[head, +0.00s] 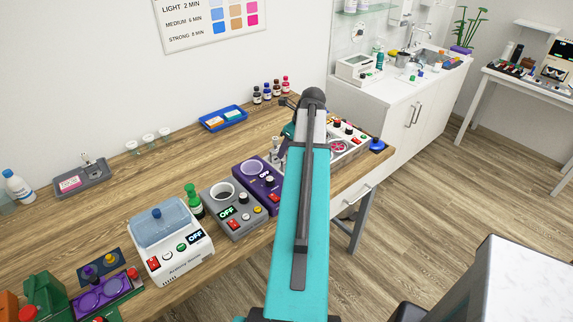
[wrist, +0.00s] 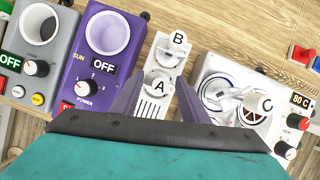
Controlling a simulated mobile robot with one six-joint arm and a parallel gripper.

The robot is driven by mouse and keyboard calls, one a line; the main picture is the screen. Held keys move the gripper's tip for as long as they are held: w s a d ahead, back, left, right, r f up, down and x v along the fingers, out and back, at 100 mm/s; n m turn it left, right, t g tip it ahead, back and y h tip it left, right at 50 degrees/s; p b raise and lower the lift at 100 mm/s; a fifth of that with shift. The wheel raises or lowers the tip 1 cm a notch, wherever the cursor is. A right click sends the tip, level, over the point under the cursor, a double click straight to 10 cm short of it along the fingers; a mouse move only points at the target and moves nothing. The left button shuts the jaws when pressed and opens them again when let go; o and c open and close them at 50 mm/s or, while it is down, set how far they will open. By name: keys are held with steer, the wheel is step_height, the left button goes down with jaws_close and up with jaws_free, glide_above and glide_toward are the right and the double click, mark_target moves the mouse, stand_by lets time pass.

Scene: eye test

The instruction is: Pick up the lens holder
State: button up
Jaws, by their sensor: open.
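No part is plainly marked as the lens holder, and I cannot tell which one it is. A pale slotted piece with a round "A" top (wrist: 158,86) stands in the middle of the wrist view, with a "B" top (wrist: 177,40) behind it. A white part with a "C" top (wrist: 264,104) reaches over the white unit to the right. My gripper (wrist: 158,102) is open, its two purplish fingers apart on either side of the "A" piece. Contact is not visible. In the head view my arm hides the gripper; a small metallic stand (head: 275,155) shows just left of it.
A purple unit (wrist: 99,52) and a grey unit (wrist: 38,45) stand close on the left. A blue tray (head: 222,117) and small bottles stand by the wall.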

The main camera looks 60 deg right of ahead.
stand_by(0.5)
jaws_close()
steer(key=shift+r, duration=0.25)
steer(key=shift+r+b, duration=0.95)
steer(key=shift+r, duration=0.4)
steer(key=s+a+r+b, duration=0.1)
steer(key=s+b, duration=0.1)
steer(key=s, duration=0.6)
steer(key=s+a+b, duration=0.1)
steer(key=s+b, duration=0.1)
steer(key=s, duration=0.5)
steer(key=shift+s+a+r, duration=0.25)
steer(key=shift+s+r, duration=0.15)
